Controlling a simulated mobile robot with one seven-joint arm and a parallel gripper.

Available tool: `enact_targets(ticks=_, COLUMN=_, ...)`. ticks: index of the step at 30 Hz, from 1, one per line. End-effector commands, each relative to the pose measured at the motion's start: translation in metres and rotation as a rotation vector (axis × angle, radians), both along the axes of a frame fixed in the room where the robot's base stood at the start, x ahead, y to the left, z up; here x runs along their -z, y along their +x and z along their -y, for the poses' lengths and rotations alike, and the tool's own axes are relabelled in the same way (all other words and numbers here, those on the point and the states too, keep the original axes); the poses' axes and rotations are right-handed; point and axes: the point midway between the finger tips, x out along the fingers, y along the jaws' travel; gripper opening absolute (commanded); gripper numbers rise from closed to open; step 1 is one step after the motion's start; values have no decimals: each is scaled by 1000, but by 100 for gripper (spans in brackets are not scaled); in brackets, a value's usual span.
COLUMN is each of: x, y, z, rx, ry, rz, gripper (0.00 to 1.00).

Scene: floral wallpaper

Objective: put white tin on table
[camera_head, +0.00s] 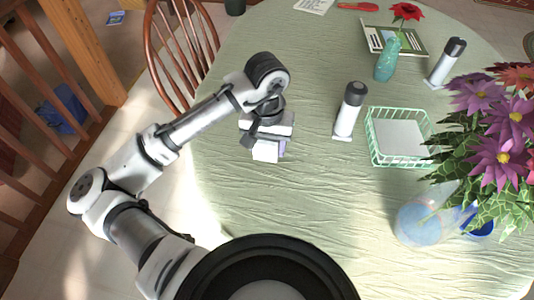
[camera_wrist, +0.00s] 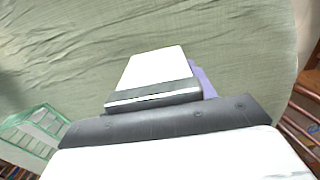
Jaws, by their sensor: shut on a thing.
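My gripper (camera_head: 268,151) is above the left part of the table (camera_head: 300,205), pointing down, shut on a small pale thing. A lavender-tinted side of this thing, taken as the white tin (camera_head: 284,148), shows at the right of the white finger. In the wrist view the tin (camera_wrist: 204,82) shows as a lavender strip behind a white, grey-banded finger (camera_wrist: 155,70). Most of the tin is hidden by the gripper. I cannot tell whether its bottom touches the green tablecloth.
A white bottle with a dark cap (camera_head: 349,110) stands right of my gripper, beside a green wire basket (camera_head: 372,150). A teal vase (camera_head: 387,60), another bottle (camera_head: 447,62) and a flower vase (camera_head: 425,217) stand farther right. The cloth in front is clear. A wooden chair (camera_head: 152,55) stands at left.

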Motion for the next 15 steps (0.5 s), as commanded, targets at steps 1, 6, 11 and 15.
enact_targets(ticks=1, x=3, y=0, z=0, rx=0, ry=0, rz=-1, gripper=25)
enact_targets(ticks=6, x=24, y=0, z=-1, rx=-3, ry=0, rz=-3, gripper=25)
enact_targets(ticks=11, x=41, y=0, z=0, rx=-1, ry=0, rz=-1, gripper=25)
enact_targets(ticks=15, x=42, y=0, z=0, rx=0, ry=0, rz=1, gripper=25)
